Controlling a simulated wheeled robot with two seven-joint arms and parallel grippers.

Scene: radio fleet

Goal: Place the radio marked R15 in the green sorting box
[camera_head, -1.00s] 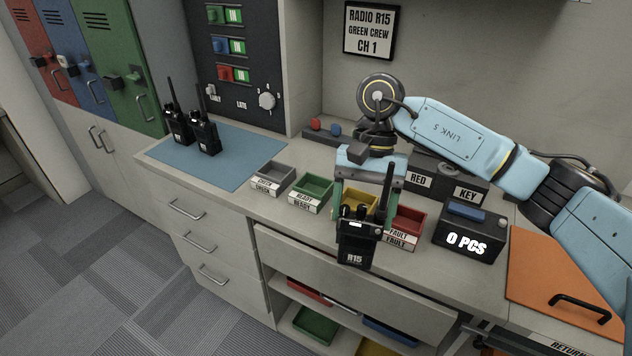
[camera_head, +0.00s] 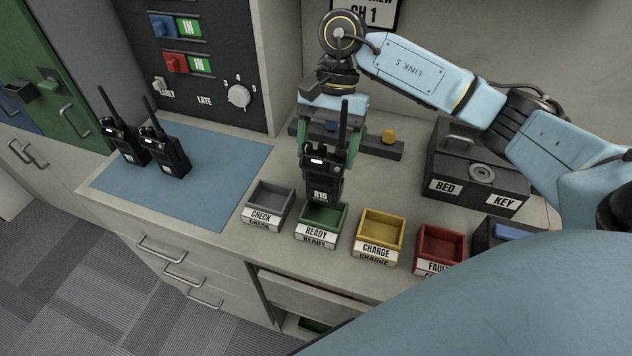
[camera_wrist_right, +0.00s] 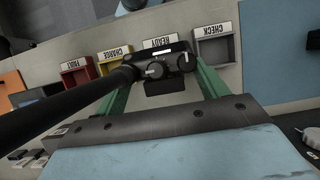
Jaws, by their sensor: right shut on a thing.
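The radio marked R15 (camera_head: 322,183) is black, upright, with a tall antenna and a small lit display. My right gripper (camera_head: 330,158) is shut on it, with green fingers on either side. The radio's lower end overlaps the back of the green sorting box (camera_head: 321,218), labelled READY; I cannot tell whether it hangs above the rim or dips inside. In the right wrist view, the radio's top with its knobs (camera_wrist_right: 158,68) sits between the fingers, and the READY label (camera_wrist_right: 165,42) shows just beyond. The radio hides most of that box there. My left gripper is not in view.
A grey CHECK box (camera_head: 268,205) stands left of the green one; a yellow CHARGE box (camera_head: 381,232) and a red FAULT box (camera_head: 441,246) stand right. Two other radios stand on a blue mat (camera_head: 215,185). A black key box (camera_head: 470,190) is behind right.

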